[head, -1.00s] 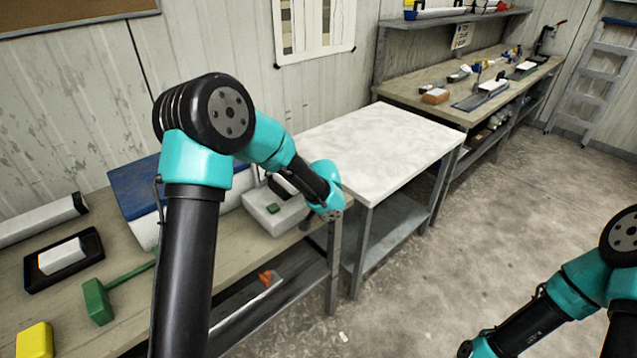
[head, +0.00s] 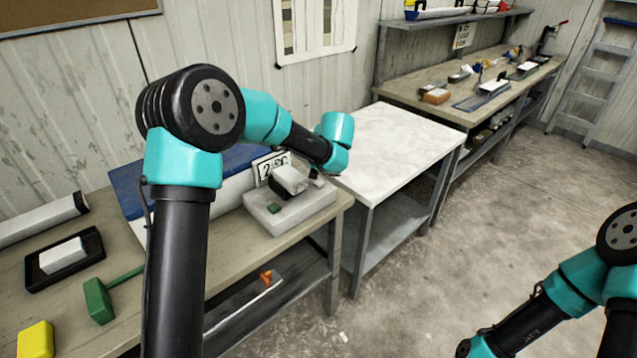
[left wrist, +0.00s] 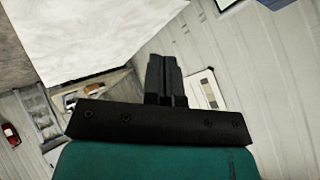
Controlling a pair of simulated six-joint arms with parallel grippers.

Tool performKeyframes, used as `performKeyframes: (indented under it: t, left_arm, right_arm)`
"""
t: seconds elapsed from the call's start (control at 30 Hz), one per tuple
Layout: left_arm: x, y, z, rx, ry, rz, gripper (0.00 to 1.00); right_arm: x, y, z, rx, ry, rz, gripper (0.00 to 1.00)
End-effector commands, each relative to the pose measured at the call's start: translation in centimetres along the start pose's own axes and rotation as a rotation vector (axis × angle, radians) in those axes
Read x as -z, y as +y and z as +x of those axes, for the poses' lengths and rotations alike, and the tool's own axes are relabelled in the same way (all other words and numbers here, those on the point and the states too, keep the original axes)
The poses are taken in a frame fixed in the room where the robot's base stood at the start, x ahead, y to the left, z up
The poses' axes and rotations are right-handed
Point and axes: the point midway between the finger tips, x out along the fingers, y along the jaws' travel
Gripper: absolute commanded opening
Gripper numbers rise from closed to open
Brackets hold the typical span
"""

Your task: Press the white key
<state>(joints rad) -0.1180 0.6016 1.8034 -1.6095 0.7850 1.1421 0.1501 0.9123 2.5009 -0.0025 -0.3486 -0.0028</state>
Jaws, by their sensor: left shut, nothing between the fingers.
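A pale grey box (head: 308,212) sits at the right end of the near bench. A green key (head: 274,208) is on its top near the front left, and a whitish-grey block with a dark part (head: 290,179) stands behind it. I cannot make out a separate white key for sure. In the left wrist view my left gripper (left wrist: 163,62) is shut and empty, touching nothing. My right gripper is out of frame.
A small plate with characters (head: 271,166) stands behind the box. A green hammer (head: 98,301), a black tray with a white block (head: 63,258) and a yellow block (head: 36,340) lie at left. A clear white-topped table (head: 390,140) stands to the right.

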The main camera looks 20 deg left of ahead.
Motion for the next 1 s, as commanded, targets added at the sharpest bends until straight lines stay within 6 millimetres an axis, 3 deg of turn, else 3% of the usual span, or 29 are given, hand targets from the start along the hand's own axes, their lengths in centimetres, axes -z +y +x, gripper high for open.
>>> performKeyframes:
  t: [0.27, 1.0]
  left_arm:
    - [-0.5, 0.5, 0.7, -0.001, -0.002, 0.003, 0.0]
    - [-4.3, 4.3, 5.9, -0.001, -0.002, 0.002, 0.0]
  right_arm:
    - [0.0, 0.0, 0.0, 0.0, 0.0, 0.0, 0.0]
    - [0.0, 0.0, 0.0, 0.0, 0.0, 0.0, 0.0]
